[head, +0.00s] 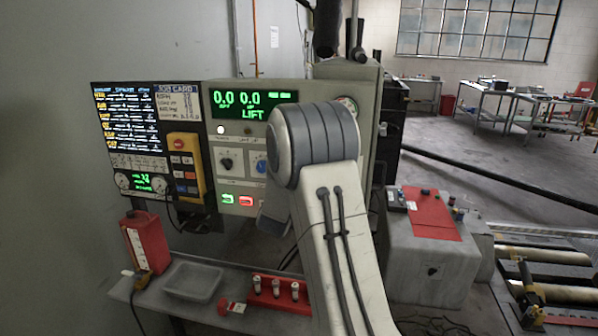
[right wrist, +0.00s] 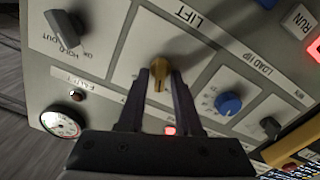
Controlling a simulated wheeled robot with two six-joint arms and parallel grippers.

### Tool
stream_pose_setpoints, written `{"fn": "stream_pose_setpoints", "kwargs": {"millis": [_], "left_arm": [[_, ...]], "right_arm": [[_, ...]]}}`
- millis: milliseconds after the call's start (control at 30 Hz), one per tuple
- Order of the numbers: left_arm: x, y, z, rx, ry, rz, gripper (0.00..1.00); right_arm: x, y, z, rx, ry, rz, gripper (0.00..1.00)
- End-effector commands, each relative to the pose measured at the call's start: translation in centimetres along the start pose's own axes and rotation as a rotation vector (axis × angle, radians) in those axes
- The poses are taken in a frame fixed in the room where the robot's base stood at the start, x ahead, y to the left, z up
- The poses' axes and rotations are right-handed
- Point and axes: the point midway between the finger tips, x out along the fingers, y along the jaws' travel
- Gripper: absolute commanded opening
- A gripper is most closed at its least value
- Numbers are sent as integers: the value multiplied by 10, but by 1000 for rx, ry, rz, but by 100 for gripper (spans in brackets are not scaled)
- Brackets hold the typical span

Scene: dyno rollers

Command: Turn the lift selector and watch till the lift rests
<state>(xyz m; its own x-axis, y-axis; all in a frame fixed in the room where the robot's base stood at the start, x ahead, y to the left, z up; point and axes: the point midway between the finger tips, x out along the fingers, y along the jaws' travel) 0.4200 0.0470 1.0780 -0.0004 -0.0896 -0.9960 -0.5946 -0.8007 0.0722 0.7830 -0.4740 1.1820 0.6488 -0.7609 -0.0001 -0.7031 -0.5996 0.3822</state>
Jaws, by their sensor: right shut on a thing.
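The lift selector is a brass-coloured knob (right wrist: 158,84) on the pale control panel, beside the word LIFT in the right wrist view. My right gripper (right wrist: 160,68) is shut on this knob, with a dark finger on each side. In the head view my right arm covers the knob and the gripper. The green display (head: 252,104) on the panel reads 0.0 and 0.0 with LIFT below. My left gripper is in neither view.
A blue knob (right wrist: 228,103) and a black HOLD/OUT knob (right wrist: 68,28) flank the selector. A yellow pendant (head: 185,165) hangs left of the panel. The shelf below holds a red bottle (head: 146,240) and a grey tray (head: 192,281). Rollers (head: 545,257) lie at the right.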

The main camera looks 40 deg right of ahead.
Motion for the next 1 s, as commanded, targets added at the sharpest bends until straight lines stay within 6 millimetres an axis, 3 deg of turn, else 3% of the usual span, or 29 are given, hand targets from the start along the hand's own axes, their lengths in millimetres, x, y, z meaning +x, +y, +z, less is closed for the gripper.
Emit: {"fn": "stream_pose_setpoints", "kwargs": {"millis": [400, 1000], "left_arm": [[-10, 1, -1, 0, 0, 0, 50], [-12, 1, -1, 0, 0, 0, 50]], "right_arm": [[0, -2, 0, -257, 0, -2, 0], [0, -3, 0, -324, 0, -3, 0]]}}
